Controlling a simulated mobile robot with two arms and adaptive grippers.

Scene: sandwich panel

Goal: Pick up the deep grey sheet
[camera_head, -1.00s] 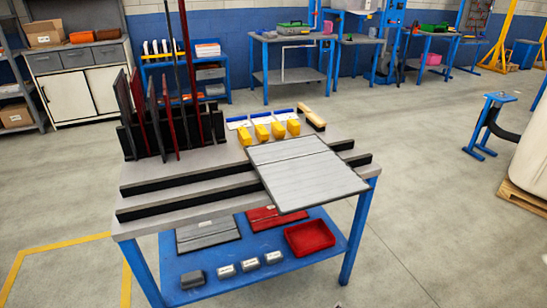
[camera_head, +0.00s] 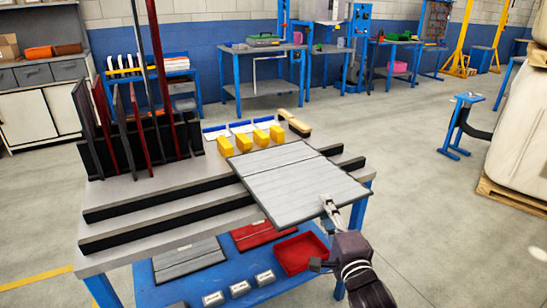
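A wide light-grey ribbed sheet (camera_head: 290,185) lies on the black-edged rails of the table, its near right corner overhanging. My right gripper (camera_head: 328,205) comes in from the bottom right, with its fingertips at or over the sheet's near right edge. I cannot tell whether it touches the sheet or how far its fingers are apart. Dark grey sheets (camera_head: 88,128) stand upright among red ones in a black rack (camera_head: 110,155) at the table's left. A darker grey sheet (camera_head: 188,257) lies on the blue lower shelf. My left gripper is out of view.
Yellow blocks (camera_head: 262,137) and a wooden-handled brush (camera_head: 294,122) lie behind the big sheet. On the lower shelf (camera_head: 150,290) are a red sheet (camera_head: 262,233), a red tray (camera_head: 300,253) and small grey blocks (camera_head: 239,288).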

